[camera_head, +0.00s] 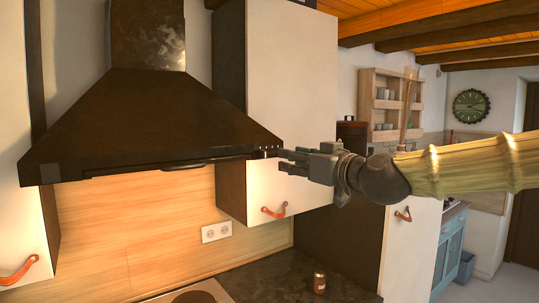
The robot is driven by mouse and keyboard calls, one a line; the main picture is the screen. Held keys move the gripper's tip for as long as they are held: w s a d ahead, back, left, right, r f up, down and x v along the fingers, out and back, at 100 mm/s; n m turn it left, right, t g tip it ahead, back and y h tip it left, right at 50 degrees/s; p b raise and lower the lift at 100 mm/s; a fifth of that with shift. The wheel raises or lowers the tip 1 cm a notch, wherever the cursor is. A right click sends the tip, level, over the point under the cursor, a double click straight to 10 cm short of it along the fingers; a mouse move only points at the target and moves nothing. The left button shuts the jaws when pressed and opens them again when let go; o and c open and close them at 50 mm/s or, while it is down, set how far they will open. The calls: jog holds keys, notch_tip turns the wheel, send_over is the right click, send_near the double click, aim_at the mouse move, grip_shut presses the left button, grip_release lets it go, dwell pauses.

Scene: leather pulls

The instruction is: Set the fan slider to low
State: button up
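The dark brown range hood (140,125) hangs at the left over the counter. Small light controls (266,150) sit on its front rim near the right corner; the fan slider and its setting are too small to make out. My gripper (283,160) comes in from the right, pointing left. Its fingertips are very near the right end of the hood rim, by the controls. I cannot tell whether they touch it, or how far apart the fingers are. I see nothing held between them.
White cabinets with leather pulls (273,211) stand behind and below my gripper. A small can (319,283) stands on the dark counter (345,292). A wall socket (216,232) is under the hood. A shelf (388,100) and clock (471,106) are far right.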

aim_at(266, 154)
jog(key=shift+p+x, duration=2.35)
jog(key=shift+x, duration=3)
jog(key=shift+f, duration=0.1)
jog(key=shift+c, duration=0.2)
grip_shut()
